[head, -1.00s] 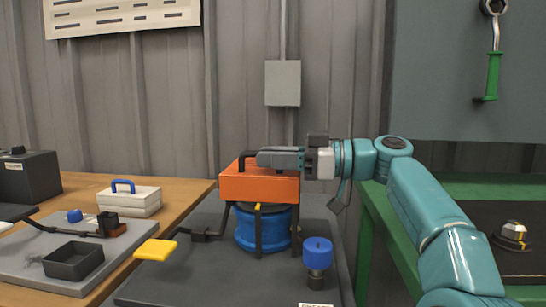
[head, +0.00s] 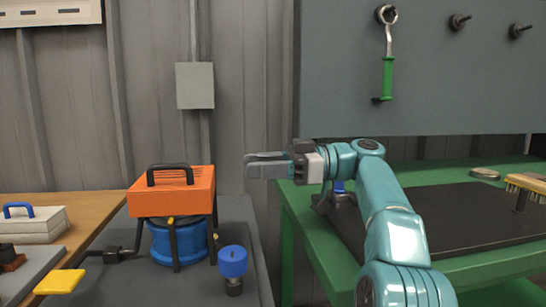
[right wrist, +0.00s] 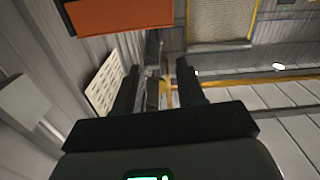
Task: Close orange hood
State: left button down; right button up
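The orange hood (head: 172,200) is a box with a black bar handle (head: 170,174) on top. In the head view it sits level and low over a blue drum (head: 178,242) on black legs. Its lower side meets the drum's top; any gap there is hard to tell. My right gripper (head: 250,166) is to the right of the hood, apart from it and about level with its top. In the right wrist view its two fingers (right wrist: 158,72) stand apart with nothing between them, and the orange hood (right wrist: 118,15) shows at the upper left. My left gripper is not in view.
A blue-capped knob (head: 233,262) stands at the right front of the grey base (head: 215,290). A yellow paddle (head: 60,281) sticks out at the left on a black arm. A green bench (head: 300,235) is on the right, under my right arm. A grey wall box (head: 195,86) hangs behind.

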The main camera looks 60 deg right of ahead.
jog(key=v, duration=0.2)
jog(key=shift+s+d, duration=0.2)
jog(key=shift+s, duration=0.05)
dwell(0.5)
